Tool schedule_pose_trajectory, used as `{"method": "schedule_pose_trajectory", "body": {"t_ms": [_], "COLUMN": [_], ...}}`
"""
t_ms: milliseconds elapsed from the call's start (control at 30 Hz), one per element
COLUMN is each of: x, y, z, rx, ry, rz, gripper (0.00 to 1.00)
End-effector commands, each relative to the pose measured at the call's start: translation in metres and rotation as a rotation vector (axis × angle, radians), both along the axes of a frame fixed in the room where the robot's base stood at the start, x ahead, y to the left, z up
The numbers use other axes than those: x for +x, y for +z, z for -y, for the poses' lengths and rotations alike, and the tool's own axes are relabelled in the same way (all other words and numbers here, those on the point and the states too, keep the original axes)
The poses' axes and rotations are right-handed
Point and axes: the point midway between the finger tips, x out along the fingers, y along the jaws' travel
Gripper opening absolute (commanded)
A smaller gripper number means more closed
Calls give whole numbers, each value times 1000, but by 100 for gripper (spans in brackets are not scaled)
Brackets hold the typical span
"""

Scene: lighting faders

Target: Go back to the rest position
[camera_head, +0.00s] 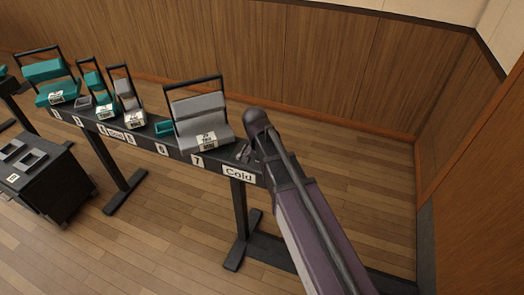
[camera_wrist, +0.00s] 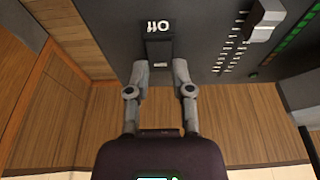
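My gripper (camera_head: 247,153) is at the right end of the dark console (camera_head: 140,143), by the label "Cold" (camera_head: 238,174). In the wrist view my gripper (camera_wrist: 160,68) has its two fingers apart, with a dark block (camera_wrist: 159,50) of the panel between or just behind the tips. I cannot tell whether the fingers touch it. An upside-down label that seems to read "Off" (camera_wrist: 157,26) is beside the block. My purple arm reaches in from the lower right in the head view.
Grey and teal framed fixtures, one a large grey unit (camera_head: 201,118), stand along the console. A light fader knob (camera_wrist: 266,18) is on the panel. A black cabinet (camera_head: 45,182) stands at lower left. Wood wall (camera_head: 330,70) stands behind; floor between is open.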

Motion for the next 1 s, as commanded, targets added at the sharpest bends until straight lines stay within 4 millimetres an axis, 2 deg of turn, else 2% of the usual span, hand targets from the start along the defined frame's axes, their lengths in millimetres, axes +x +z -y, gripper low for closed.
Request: {"method": "schedule_pose_trajectory", "body": {"t_ms": [33,100,700,867,1000], "x": [0,0,0,0,0], "y": [0,0,1,10,24], "z": [1,1,0,0,0], "rx": [-2,-1,0,0,0], "ry": [-1,0,0,0,0], "rz": [-1,0,-1,-1,-1], "gripper": [46,63,63,63,63]}}
